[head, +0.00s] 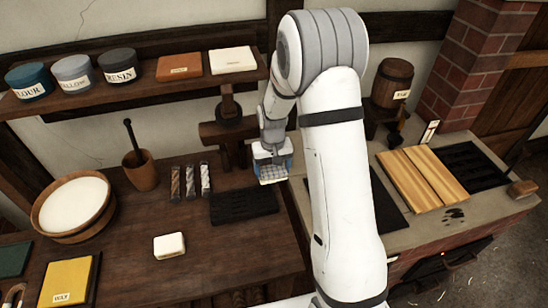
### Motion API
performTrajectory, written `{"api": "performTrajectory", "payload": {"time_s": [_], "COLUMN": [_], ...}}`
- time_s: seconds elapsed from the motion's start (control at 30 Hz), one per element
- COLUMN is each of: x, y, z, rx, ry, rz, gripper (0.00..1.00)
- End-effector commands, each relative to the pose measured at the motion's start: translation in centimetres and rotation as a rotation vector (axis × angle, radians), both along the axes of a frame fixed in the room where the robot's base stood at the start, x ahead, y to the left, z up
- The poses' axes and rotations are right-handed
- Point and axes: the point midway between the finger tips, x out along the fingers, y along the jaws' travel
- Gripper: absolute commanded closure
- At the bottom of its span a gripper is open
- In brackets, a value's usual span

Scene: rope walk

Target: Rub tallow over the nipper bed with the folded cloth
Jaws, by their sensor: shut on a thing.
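My gripper (272,160) hangs at the middle of the view, in front of a dark wooden frame with a post (228,130), which looks like the nipper. It is shut on a small pale, checked piece with blue at its sides, which looks like the folded cloth (272,176). The gripper and arm hide part of the frame's right side, so I cannot tell whether the cloth touches the nipper bed. A grey tin whose label partly reads "LLOW" (75,74), likely tallow, stands on the shelf between two other tins.
A black ridged tray (243,204) lies just below my gripper. Left of it are several small striped pieces (190,181), a mortar (140,172), a white-filled wooden tub (73,207) and a white block (169,246). Right of my arm, yellow boards (422,180) lie on a stone counter.

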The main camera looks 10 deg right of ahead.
Motion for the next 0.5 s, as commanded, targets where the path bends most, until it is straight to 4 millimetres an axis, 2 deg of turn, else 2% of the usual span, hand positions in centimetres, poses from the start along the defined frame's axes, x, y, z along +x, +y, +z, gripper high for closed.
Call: {"api": "performTrajectory", "payload": {"time_s": [0.27, 0.5], "x": [0.0, 0.0], "y": [-0.7, -1.0], "z": [-1.7, -4.2], "rx": [0.000, 0.000], "ry": [0.002, 0.001], "rz": [-0.015, -0.021], "gripper": [0.42, 0.42]}}
